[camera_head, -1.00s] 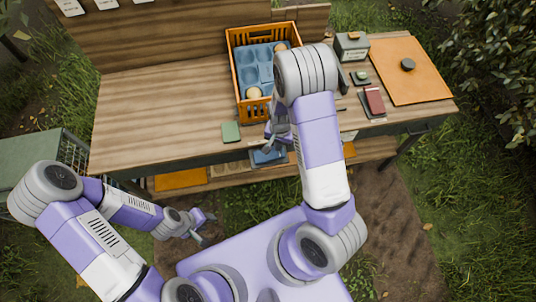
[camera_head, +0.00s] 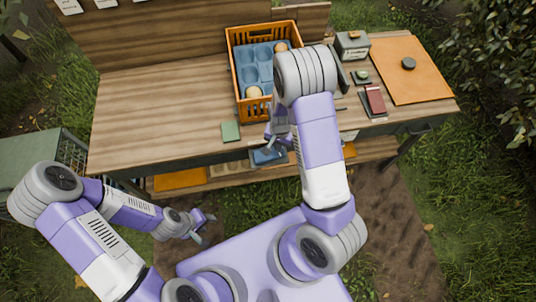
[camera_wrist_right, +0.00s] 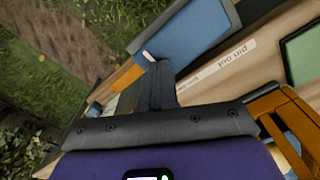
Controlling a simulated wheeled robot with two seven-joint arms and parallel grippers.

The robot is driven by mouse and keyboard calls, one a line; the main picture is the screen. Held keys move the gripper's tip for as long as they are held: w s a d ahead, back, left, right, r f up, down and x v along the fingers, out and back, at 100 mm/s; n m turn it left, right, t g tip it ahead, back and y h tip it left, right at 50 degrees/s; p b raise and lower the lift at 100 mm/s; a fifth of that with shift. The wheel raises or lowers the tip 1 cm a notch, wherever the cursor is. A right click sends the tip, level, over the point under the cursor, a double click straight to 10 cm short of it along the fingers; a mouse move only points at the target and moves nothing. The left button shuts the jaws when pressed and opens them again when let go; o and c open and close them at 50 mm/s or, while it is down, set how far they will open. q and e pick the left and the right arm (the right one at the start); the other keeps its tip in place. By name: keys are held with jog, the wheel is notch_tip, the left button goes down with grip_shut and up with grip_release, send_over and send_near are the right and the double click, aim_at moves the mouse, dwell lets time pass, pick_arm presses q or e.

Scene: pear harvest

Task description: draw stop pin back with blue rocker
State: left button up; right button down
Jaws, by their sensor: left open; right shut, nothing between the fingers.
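My right gripper (camera_wrist_right: 160,84) is shut and empty at the bench's front edge, fingertips at a small blue-and-white piece (camera_wrist_right: 148,56) that looks like the rocker. Whether they touch it is unclear. In the head view the right gripper (camera_head: 270,143) is partly hidden by its own arm. A pale label (camera_wrist_right: 230,48) on the bench edge, upside down in the wrist view, seems to read "pin out". A smaller label (camera_wrist_right: 187,80) lies nearer the fingers. I cannot make out the stop pin. My left gripper (camera_head: 205,226) is open and empty, left of my base.
An orange crate (camera_head: 237,75) with a blue tray and pears stands on the wooden bench (camera_head: 150,100). A green pad (camera_head: 230,131) lies near the front edge. A blue object (camera_head: 268,156) sits below that edge. The bench's left part is clear.

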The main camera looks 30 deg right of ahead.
jog(key=shift+f+b, duration=0.8)
jog(key=shift+f, duration=0.25)
dwell(0.4)
jog(key=shift+r+p, duration=3.05)
jog(key=shift+r, duration=0.5)
